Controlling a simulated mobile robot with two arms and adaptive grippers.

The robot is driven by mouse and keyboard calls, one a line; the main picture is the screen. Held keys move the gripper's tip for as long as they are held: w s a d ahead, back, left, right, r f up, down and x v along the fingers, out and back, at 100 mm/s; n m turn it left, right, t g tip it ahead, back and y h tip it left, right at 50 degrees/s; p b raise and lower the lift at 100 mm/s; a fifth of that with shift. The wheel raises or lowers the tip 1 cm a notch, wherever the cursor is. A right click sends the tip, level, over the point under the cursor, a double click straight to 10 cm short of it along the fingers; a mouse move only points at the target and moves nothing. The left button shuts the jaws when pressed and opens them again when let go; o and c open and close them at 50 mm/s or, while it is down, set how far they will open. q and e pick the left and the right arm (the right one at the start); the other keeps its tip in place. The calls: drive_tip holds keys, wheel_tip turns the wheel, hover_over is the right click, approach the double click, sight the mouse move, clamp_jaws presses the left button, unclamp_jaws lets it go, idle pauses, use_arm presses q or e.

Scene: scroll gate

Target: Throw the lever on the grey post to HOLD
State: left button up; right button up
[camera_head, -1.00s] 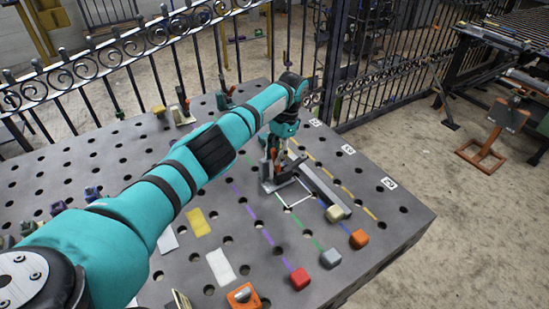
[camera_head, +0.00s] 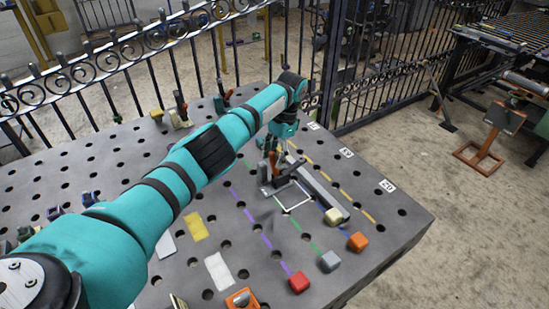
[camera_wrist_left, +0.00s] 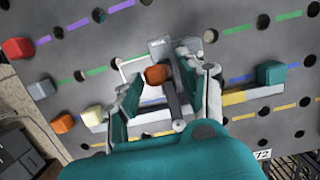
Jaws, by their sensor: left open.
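The lever is a dark arm with an orange-red grip (camera_head: 273,160) on a small grey base (camera_head: 268,190), on the perforated table. In the left wrist view the orange grip (camera_wrist_left: 156,75) shows end-on, between the two fingers. The grey block of the base (camera_wrist_left: 161,45) is just beyond it. My left gripper (camera_head: 276,152) is open at the lever; the left wrist view shows its fingers (camera_wrist_left: 160,72) spread on either side of the grip. I cannot tell whether they touch it. No HOLD mark is readable. My right gripper is out of view.
A long grey bar (camera_head: 322,190) with a cream end block (camera_head: 334,216) lies beside the lever. Red (camera_head: 299,282), grey (camera_head: 330,261) and orange (camera_head: 358,241) blocks sit at the ends of coloured lines. An iron fence (camera_head: 130,75) stands behind the table.

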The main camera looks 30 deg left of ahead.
use_arm(q)
drive_tip(key=v, duration=1.1)
drive_tip(key=shift+d, duration=0.1)
